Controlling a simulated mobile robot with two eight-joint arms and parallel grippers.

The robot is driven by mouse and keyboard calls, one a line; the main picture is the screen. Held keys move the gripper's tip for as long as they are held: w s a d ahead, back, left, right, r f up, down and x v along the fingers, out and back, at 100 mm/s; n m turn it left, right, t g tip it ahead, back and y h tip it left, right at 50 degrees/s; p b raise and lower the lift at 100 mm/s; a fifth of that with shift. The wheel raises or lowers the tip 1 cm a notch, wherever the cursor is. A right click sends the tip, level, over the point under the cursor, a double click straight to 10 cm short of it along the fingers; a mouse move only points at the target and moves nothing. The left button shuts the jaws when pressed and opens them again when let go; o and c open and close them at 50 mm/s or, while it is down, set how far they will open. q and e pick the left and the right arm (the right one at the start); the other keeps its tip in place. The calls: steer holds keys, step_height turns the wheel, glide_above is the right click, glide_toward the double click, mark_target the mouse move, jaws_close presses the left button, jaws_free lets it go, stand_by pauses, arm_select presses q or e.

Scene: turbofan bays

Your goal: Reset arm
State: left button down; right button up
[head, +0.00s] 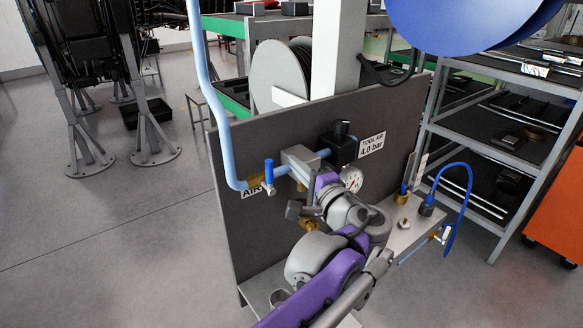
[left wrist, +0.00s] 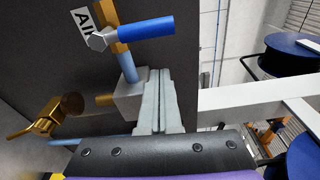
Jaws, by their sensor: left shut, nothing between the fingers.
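My left arm, purple and grey, comes in from the bottom of the head view. Its gripper (head: 301,160) is at the grey panel (head: 240,140), by the pipework between the blue-handled AIR valve (head: 268,172) and the black regulator (head: 343,146). In the left wrist view the pale fingers (left wrist: 158,80) are shut together with nothing between them. They overlap the side of a grey pipe block (left wrist: 130,98); I cannot tell whether they touch it. The AIR valve's blue handle (left wrist: 147,27) is just above. My right gripper is not in view.
A round gauge (head: 351,180) is close to my wrist. A ledge (head: 405,226) with brass fittings and a curved blue hose (head: 468,190) lies to the right. A grey post (head: 338,50) stands behind the panel, and shelving (head: 490,150) at right.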

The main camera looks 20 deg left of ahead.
arm_select(q)
steer(key=v, duration=0.9)
steer(key=s+a+f+n+g+h, duration=0.2)
steer(key=s+a+f+g, duration=0.15)
steer(key=a+f, duration=0.4)
steer(key=s+a+f+n+g+h, duration=0.15)
steer(key=s+a+f, duration=0.3)
steer(key=f, duration=0.55)
steer(key=s+d+f+n+g+h, duration=0.2)
steer(key=s+f+n+h, duration=0.4)
steer(key=f, duration=0.9)
steer(key=s+d+h+b, duration=0.1)
steer(key=s+h, duration=0.2)
steer(key=s, duration=0.2)
steer(key=shift+s, duration=0.2)
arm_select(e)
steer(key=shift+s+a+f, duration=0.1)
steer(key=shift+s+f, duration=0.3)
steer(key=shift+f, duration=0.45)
